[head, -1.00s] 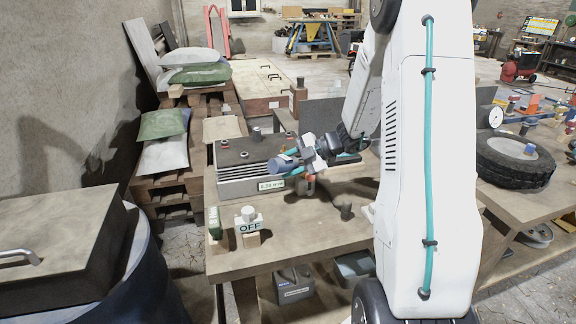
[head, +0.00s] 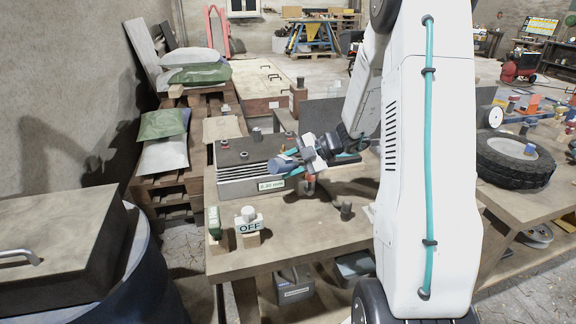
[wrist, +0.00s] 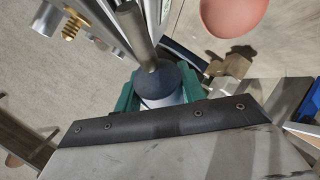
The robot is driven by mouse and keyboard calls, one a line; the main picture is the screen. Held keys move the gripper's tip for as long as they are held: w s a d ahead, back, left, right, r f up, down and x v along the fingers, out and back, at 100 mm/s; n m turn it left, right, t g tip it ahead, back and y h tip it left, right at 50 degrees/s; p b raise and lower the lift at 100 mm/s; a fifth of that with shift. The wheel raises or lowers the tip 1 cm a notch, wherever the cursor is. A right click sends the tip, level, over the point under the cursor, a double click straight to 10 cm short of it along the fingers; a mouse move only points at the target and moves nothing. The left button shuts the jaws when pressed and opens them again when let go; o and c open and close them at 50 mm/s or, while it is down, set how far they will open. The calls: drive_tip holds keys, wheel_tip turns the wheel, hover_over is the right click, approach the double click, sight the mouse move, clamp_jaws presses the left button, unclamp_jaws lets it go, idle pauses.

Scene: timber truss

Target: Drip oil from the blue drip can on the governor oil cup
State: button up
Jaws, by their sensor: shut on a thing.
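The blue drip can (head: 284,163) is in my gripper (head: 297,158), above the front of a grey ribbed machine on the bench. In the wrist view, the can's dark blue body (wrist: 160,84) sits between my green gripper fingers (wrist: 158,98), which are shut on it. Its grey spout (wrist: 136,32) points toward the top of that view. A small orange-brown part (head: 308,178) shows just below my gripper. I cannot tell for sure which part is the governor oil cup, and no drop of oil is visible.
The grey ribbed machine (head: 238,183) has a small reading plate (head: 271,185) on its front. An OFF block (head: 249,225) and a small dark cylinder (head: 346,211) stand on the bench (head: 290,245). A tyre (head: 515,162) lies on the right-hand table. A reddish round part (wrist: 234,14) shows in the wrist view.

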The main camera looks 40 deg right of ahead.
idle(0.3)
drive_tip(key=shift+a+f+n+h, duration=0.15)
drive_tip(key=shift+f+n+h, duration=0.35)
drive_tip(key=shift+f+h, duration=0.45)
drive_tip(key=shift+r, duration=0.1)
drive_tip(key=shift+f+h, duration=0.25)
drive_tip(key=shift+h, duration=0.1)
drive_tip(key=shift+r, duration=4.5)
drive_tip(key=h, duration=0.1)
drive_tip(key=n+h, duration=0.1)
drive_tip(key=shift+a+r+n+h, duration=0.1)
drive_tip(key=shift+r+n+h, duration=0.1)
drive_tip(key=shift+n+h, duration=0.4)
drive_tip(key=shift+h, duration=0.4)
